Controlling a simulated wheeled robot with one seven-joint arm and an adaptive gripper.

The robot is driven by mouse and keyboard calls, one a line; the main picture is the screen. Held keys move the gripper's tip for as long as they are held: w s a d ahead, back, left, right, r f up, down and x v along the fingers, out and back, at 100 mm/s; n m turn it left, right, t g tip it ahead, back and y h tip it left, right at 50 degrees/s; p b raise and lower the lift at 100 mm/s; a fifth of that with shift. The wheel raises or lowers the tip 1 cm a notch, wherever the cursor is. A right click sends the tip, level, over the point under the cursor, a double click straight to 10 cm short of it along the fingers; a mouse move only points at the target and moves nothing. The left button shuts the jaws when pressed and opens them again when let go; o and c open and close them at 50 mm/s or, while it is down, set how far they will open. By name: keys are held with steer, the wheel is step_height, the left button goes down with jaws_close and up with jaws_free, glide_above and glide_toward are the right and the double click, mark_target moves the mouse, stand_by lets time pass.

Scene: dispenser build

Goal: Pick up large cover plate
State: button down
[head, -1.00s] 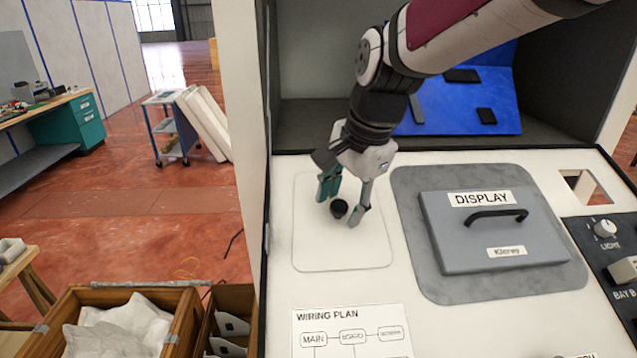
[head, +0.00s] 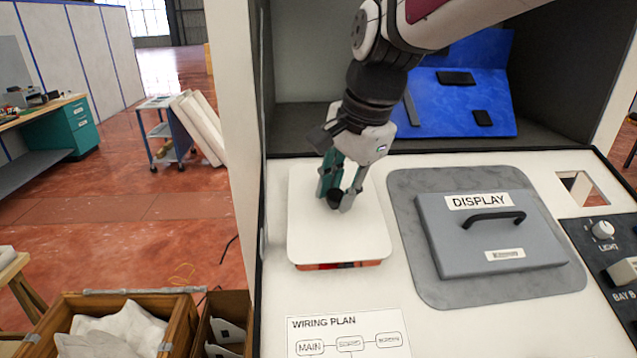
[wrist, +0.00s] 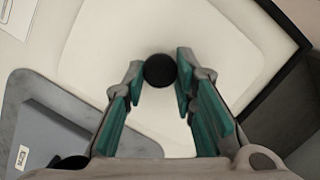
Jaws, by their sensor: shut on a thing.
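The large cover plate (head: 335,240) is a white rounded panel with a round black knob (head: 334,200). It sits slightly raised above the white worktop, left of the DISPLAY lid. My gripper (head: 341,202) is above it, shut on the knob. In the wrist view the knob (wrist: 160,70) is between the two teal-lined fingers, with the white plate (wrist: 135,40) beneath. A red part (head: 335,266) shows under the plate's front edge; the rest of the opening is hidden by the plate.
A grey DISPLAY lid (head: 480,240) with a black handle is on the right. A blue panel (head: 465,100) stands behind in the recess. A wiring plan sheet (head: 350,337) lies in front. A wooden crate (head: 180,325) with white bags stands at lower left.

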steer(key=s+d+r, duration=0.1)
steer(key=s+d, duration=0.3)
steer(key=d, duration=0.2)
steer(key=s+d+r+b, duration=0.1)
steer(key=s+d, duration=0.3)
steer(key=d, duration=0.3)
steer(key=shift+s+d+r, duration=0.15)
steer(key=shift+s+d, duration=0.05)
steer(key=shift+s, duration=0.2)
steer(key=c, duration=2.1)
jaws_free()
jaws_close()
steer(key=s+a+p+v, duration=0.1)
steer(key=p+v, duration=0.4)
steer(key=v, duration=0.1)
steer(key=shift+r+p, duration=0.35)
steer(key=shift+r, duration=0.05)
steer(key=shift+s, duration=0.1)
